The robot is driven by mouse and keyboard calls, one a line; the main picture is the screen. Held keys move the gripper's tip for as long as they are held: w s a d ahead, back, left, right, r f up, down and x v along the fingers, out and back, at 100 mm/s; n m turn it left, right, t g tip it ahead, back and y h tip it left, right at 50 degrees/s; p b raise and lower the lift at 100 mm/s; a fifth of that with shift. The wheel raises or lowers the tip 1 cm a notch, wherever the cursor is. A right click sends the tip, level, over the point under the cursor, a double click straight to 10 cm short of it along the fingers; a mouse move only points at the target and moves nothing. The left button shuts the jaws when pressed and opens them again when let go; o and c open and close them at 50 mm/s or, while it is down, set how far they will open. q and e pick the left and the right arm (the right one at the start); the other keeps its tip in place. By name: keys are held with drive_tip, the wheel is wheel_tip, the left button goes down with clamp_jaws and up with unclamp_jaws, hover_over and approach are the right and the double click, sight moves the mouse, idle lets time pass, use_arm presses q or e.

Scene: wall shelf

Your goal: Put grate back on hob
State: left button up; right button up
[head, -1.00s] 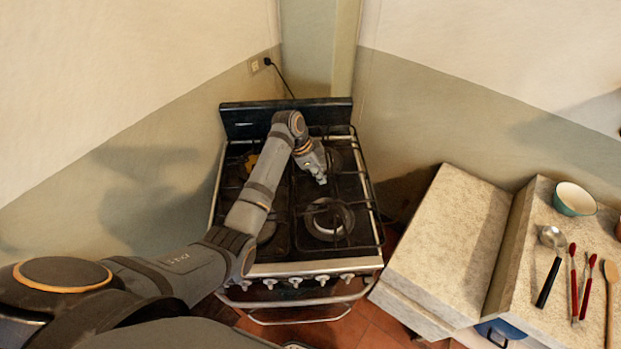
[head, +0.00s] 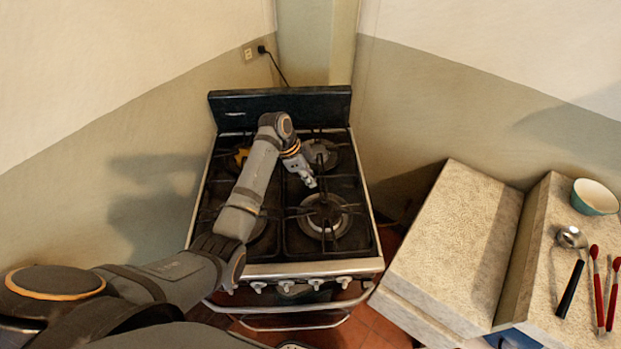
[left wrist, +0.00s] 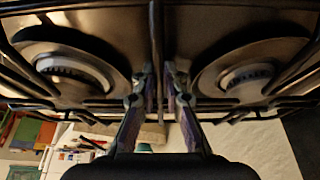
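The hob (head: 289,269) stands in the corner with dark grates over its burners. The right-hand grate (head: 323,206) lies over the two right burners and looks about level with the hob; whether it is fully seated I cannot tell. My left gripper (head: 312,185) reaches in from the left and points down at its middle. In the left wrist view my left gripper (left wrist: 159,78) has its fingers close together on either side of the grate's middle bar (left wrist: 157,30). Burners show to both sides of it. My right gripper is not in view.
The left grate (head: 207,206) sits beside it, partly behind my arm, near a yellow item (head: 241,157). A dark backguard (head: 280,108) rises behind. At the right, a stone counter (head: 450,245) carries a bowl (head: 594,197), a ladle (head: 572,238) and red-handled utensils (head: 596,285).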

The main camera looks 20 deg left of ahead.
use_arm(q)
drive_tip(key=shift+o, duration=1.2)
drive_tip(key=shift+a+r, duration=0.1)
drive_tip(key=shift+a, duration=0.05)
drive_tip(key=shift+s+r, duration=0.1)
drive_tip(key=shift+d, duration=0.2)
drive_tip(key=shift+r, duration=0.15)
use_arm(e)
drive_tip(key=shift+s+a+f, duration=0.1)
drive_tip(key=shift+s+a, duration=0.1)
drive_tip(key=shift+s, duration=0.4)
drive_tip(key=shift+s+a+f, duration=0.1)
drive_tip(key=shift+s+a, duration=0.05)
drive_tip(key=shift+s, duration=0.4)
use_arm(q)
drive_tip(key=b+v, duration=0.1)
drive_tip(key=v, duration=1)
drive_tip(key=shift+a+r+b, duration=0.25)
drive_tip(key=shift+r+b, duration=0.05)
drive_tip(key=shift+r, duration=0.05)
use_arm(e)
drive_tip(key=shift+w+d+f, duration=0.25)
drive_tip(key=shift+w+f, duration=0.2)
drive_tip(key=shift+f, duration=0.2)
